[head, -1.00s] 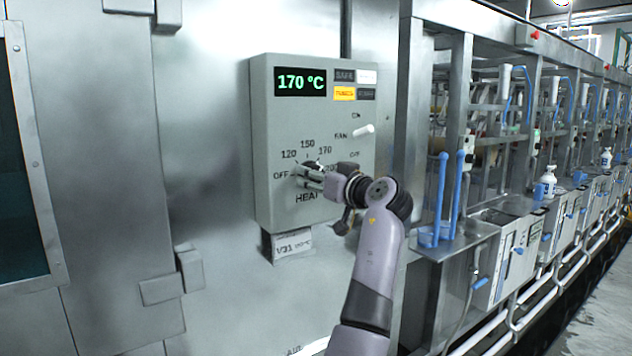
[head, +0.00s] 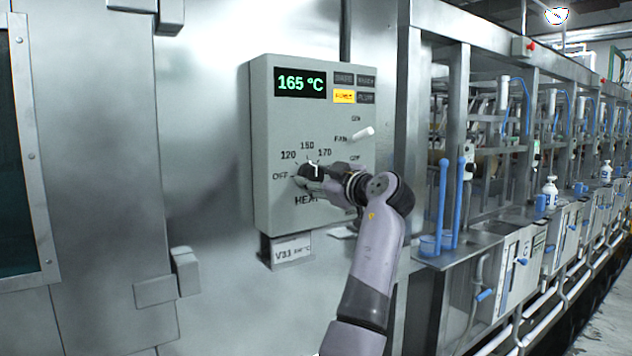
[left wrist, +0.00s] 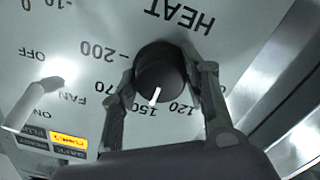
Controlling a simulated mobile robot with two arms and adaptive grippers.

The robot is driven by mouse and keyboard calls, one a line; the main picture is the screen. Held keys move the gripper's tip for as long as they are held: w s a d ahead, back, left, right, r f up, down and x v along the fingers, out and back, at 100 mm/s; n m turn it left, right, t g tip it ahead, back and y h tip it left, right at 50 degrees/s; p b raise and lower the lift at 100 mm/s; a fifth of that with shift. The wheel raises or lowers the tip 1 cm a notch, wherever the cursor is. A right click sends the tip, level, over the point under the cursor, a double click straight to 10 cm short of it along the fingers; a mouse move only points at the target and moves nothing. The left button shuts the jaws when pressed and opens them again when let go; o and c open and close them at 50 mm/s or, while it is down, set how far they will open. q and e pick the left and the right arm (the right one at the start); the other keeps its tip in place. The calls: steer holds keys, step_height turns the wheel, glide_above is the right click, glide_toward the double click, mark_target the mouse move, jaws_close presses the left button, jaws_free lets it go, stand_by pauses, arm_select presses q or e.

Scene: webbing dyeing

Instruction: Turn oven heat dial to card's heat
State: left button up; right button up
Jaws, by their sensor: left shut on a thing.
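The black heat dial (head: 311,173) is on the lower part of the grey control box. It also shows in the left wrist view (left wrist: 160,70), where its white mark points close to 150, slightly to the 120 side. My left gripper (head: 318,180) has a finger on each side of the dial and is shut on it; the fingers also show in the left wrist view (left wrist: 165,88). The green display (head: 300,83) reads 165 °C. A card (head: 291,250) under the box reads V31, with a °C figure too small to read surely. My right gripper is not in view.
The white fan switch (head: 363,133) sticks out up and right of the dial. An amber lamp (head: 344,97) is lit beside the display. Blue-handled tools (head: 442,205) stand on a shelf to the right. Steel door hinges (head: 168,280) project at the left.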

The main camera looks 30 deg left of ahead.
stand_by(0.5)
arm_select(q)
steer(key=o, duration=1.1)
steer(key=shift+o, duration=0.2)
steer(key=v, duration=1.2)
